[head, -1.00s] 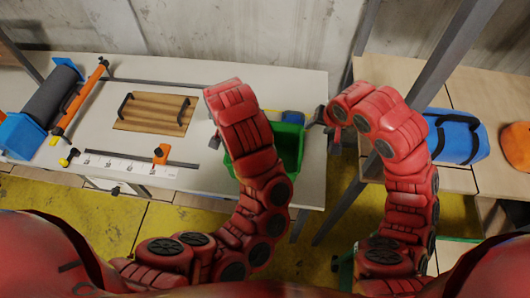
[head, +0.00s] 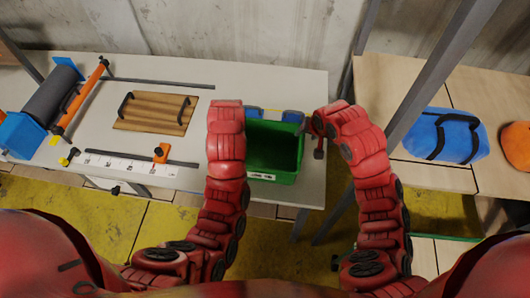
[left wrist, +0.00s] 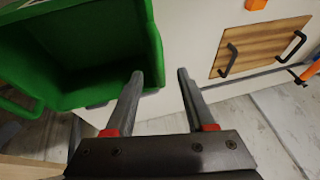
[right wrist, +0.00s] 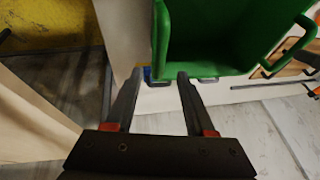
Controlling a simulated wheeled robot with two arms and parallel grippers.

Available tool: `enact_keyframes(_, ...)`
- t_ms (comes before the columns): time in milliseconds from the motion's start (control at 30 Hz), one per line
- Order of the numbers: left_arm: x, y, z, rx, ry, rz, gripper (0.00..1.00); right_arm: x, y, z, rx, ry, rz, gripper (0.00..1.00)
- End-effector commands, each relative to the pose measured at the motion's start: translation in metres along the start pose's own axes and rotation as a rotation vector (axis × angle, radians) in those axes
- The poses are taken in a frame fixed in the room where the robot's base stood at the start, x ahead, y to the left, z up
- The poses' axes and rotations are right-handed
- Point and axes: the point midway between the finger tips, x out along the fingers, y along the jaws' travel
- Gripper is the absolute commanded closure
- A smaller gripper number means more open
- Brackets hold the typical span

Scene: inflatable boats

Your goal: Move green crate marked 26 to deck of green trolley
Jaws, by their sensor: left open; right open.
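The green crate (head: 272,152) stands open and empty on the white table, with a small white label on its front; the number is too small to read. My left gripper (left wrist: 160,74) is open at the crate's left side; in the head view my arm hides it. In the left wrist view, the crate's side wall (left wrist: 154,45) lies between its fingertips. My right gripper (head: 318,137) is open at the crate's right side, and in the right wrist view the wall's end is between its fingertips. A green edge (head: 455,238) shows low at the right; I cannot tell if it is the trolley.
The white table (head: 290,80) also holds a wooden board (head: 155,113) with black handles, a grey roller (head: 52,95), an orange bar (head: 80,97) and a ruler strip (head: 120,163). A blue bag (head: 445,135) lies on the wooden table at right. A grey post (head: 425,85) stands between.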

Motion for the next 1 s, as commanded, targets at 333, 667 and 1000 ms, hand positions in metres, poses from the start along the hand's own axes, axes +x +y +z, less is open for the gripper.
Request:
enact_keyframes(333, 0.050, -0.001, 0.000, 0.000, -0.001, -0.001, 0.45, 0.050, 0.000, 0.000, 0.001, -0.004, 0.001, 0.45)
enact_keyframes(667, 0.060, 0.000, -0.001, 0.000, 0.003, 0.000, 0.45, 0.060, 0.000, -0.001, 0.000, 0.002, -0.001, 0.45)
enact_keyframes(1000, 0.060, 0.000, -0.001, 0.001, 0.002, 0.000, 0.76, 0.060, 0.000, -0.001, 0.000, 0.001, -0.001, 0.76)
